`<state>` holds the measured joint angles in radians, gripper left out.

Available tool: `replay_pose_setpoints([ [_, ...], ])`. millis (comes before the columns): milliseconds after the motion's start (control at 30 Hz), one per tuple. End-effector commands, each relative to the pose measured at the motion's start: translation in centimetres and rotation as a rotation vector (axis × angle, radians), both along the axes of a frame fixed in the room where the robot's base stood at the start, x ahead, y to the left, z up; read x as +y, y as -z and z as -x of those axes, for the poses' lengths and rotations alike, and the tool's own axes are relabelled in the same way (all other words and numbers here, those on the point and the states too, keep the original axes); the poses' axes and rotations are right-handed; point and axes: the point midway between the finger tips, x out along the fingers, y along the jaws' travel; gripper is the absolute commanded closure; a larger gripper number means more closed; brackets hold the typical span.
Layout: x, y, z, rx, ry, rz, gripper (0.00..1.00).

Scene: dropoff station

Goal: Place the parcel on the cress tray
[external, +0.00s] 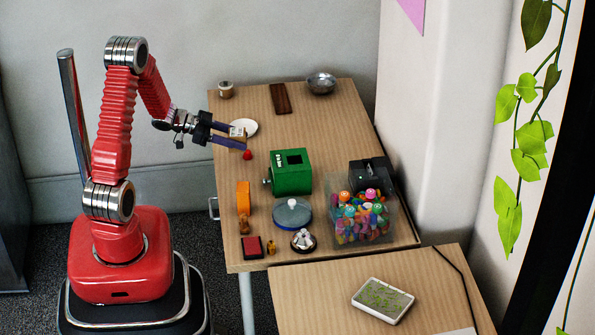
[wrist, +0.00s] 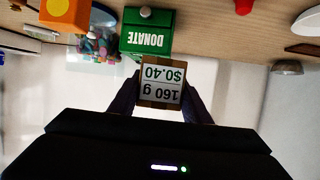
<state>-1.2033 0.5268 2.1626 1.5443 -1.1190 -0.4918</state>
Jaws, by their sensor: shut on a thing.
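The parcel is a small brown box with a white label reading "160 g $0.40" (wrist: 162,84), upside down in the wrist view. My gripper (external: 240,138) is shut on it, with one dark finger on each side. In the external view the parcel (external: 237,132) is at the fingertips over the left side of the far table, in front of a white plate (external: 245,127). The cress tray (external: 382,300) is a white tray with green sprouts on the near table at the lower right, well away from my gripper. Nothing is seen lying on it.
A clear bin of colourful figures (external: 362,222), a black device (external: 370,174) and a bell (external: 303,241) stand toward the cress tray. The near table's left part is bare.

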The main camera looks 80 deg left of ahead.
Motion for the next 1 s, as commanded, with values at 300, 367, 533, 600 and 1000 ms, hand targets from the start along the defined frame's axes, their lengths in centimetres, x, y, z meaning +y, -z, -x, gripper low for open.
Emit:
replay_pose_setpoints([
  [300,-0.2,-4.0,-0.8,0.0,0.003,-0.001,0.82],
  [367,-0.2,-4.1,-1.7,-0.001,0.0,0.0,0.82],
  [533,-0.5,-4.8,-4.7,0.0,-0.009,-0.002,0.82],
  [600,-0.8,-5.1,-6.2,-0.001,-0.014,-0.001,0.82],
  [1000,-3.8,-7.4,-16.1,-0.002,-0.055,0.0,0.82],
])
